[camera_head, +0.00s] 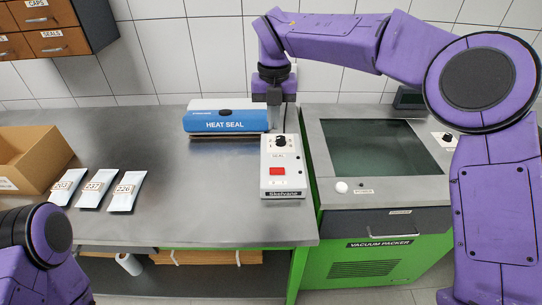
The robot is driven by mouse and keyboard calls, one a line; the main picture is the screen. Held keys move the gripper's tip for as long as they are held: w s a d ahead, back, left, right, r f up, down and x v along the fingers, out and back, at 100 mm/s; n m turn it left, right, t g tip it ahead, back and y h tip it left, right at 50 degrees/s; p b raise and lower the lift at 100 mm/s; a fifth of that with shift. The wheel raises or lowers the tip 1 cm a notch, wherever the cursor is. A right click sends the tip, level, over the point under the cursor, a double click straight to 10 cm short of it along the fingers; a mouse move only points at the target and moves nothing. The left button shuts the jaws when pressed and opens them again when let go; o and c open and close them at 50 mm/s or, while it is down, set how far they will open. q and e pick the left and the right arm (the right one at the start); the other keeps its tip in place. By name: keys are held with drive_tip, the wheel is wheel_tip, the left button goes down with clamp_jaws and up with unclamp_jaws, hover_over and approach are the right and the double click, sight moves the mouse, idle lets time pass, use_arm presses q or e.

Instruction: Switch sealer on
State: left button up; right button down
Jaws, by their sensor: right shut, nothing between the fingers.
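The blue and white heat sealer (225,119), marked HEAT SEAL, stands at the back of the steel counter. In front of it, to the right, is its white control box (283,182) with a black knob on the upper part and a red rectangular switch (277,171) below. My right gripper (273,125) points down at the back edge of the control box, beside the sealer's right end. It is shut and empty. Whether it touches the box I cannot tell. My left arm shows at the lower left; its gripper is out of frame.
Several labelled pouches (127,190) and an open cardboard box (30,158) lie on the left of the counter (185,215). A green vacuum packer (375,225) stands to the right. Drawers (45,28) hang at upper left. The counter's middle front is clear.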

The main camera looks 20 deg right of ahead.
drive_tip(key=s, duration=0.2)
approach(273, 170)
wheel_tip(273, 170, down, 7)
drive_tip(key=p, duration=0.3)
drive_tip(key=shift+r, duration=0.2)
use_arm(q)
drive_tip(key=r, duration=0.1)
drive_tip(key=s+r, duration=0.1)
drive_tip(key=r, duration=0.1)
drive_tip(key=shift+a+r, duration=0.1)
use_arm(e)
drive_tip(key=shift+s+f, duration=0.1)
